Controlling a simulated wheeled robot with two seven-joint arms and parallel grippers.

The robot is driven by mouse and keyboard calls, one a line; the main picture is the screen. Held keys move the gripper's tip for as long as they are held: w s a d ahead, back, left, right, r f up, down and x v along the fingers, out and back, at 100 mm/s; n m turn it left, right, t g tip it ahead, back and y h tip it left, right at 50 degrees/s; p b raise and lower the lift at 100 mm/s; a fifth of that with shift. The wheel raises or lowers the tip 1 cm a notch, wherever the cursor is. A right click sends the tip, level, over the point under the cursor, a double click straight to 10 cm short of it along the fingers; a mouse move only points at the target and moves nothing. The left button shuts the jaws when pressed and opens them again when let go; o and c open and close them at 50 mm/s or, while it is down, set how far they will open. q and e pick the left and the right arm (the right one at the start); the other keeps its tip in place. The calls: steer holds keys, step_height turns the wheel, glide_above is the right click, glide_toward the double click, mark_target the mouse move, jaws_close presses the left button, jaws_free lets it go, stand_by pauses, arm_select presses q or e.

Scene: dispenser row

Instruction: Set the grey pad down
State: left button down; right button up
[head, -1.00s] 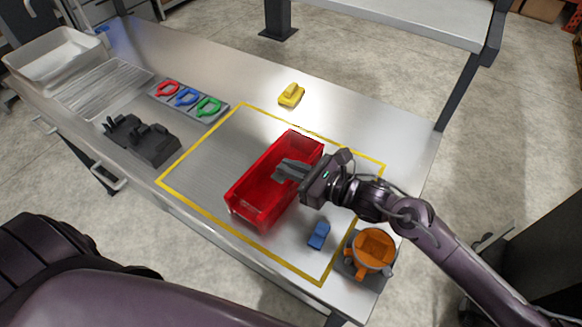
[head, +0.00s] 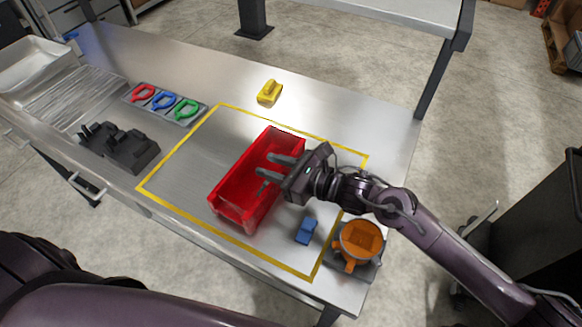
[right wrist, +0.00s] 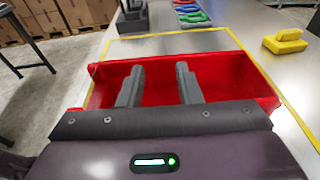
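My right gripper (head: 267,163) is over the open red bin (head: 233,214), its two fingers spread apart with a gap between them. The right wrist view shows the same open fingers (right wrist: 158,85) with only the red bin (right wrist: 240,75) seen between them and no pad held. I cannot clearly make out a grey pad in either view. A small dark grey bit shows under the fingertips inside the bin, too small to name. Part of the bin floor is hidden by the gripper. My left gripper is not in view.
A blue block (head: 305,230) and an orange pot (head: 360,240) are right of the bin. A yellow block (head: 270,93) lies behind it. Coloured rings (head: 164,101) and a black holder (head: 120,147) stand left. The yellow-outlined area left of the bin is clear.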

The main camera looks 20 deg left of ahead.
steer(key=shift+r+p, duration=0.9)
steer(key=shift+p, duration=0.15)
steer(key=shift+s+d+f+b, duration=0.1)
steer(key=shift+d+f+b, duration=0.1)
steer(key=shift+d+b, duration=0.35)
steer(key=shift+s+d+f+b, duration=0.1)
steer(key=shift+d+f+b, duration=0.1)
steer(key=shift+d+b, duration=0.35)
steer(key=b+v, duration=0.2)
steer(key=v, duration=0.7)
steer(key=shift+d+r+b, duration=0.3)
steer(key=shift+d+r, duration=0.05)
steer(key=shift+s, duration=0.1)
